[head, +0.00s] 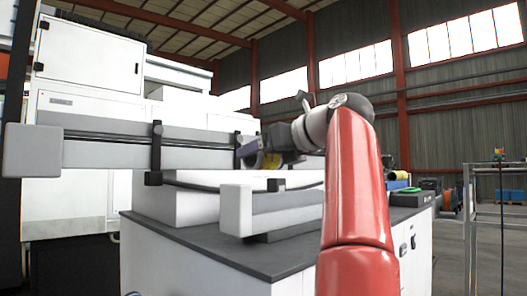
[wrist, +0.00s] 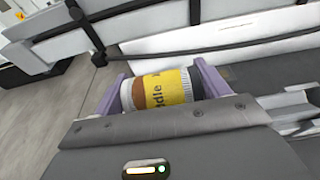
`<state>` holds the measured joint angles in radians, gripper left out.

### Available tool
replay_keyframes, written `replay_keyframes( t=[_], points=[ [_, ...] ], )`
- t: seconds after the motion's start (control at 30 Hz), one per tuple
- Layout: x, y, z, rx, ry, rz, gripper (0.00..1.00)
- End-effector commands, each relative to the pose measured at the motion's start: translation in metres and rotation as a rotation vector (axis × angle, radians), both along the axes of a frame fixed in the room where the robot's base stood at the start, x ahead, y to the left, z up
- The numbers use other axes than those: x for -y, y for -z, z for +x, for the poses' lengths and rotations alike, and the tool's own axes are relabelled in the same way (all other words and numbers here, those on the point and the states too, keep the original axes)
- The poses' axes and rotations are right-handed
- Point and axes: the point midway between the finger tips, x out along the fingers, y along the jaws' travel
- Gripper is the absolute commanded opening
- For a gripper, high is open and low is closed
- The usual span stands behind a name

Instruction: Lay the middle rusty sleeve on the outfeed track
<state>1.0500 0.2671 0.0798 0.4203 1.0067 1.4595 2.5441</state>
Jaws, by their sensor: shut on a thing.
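In the wrist view the two purple fingers (wrist: 162,88) sit at either end of the sleeve. A second, shorter light rail (head: 285,202) lies lower and nearer. I cannot tell which is the outfeed track, or whether the sleeve touches either.
A white cabinet with a dark top (head: 185,240) stands below the rails. Tall white machine housings (head: 90,55) stand behind. To the right of my arm are blue and yellow cylinders (head: 398,176) and a green ring (head: 410,190). A metal frame (head: 468,215) stands at the far right, with open floor around it.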

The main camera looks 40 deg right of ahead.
Motion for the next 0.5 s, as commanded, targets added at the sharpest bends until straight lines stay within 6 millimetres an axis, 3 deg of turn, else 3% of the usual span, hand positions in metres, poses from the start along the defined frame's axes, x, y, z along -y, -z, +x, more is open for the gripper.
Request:
replay_keyframes(
  t=[0.5],
  points=[
    [-0.001,0.044,-0.001,0.002,0.003,-0.001,0.4]
  ],
)
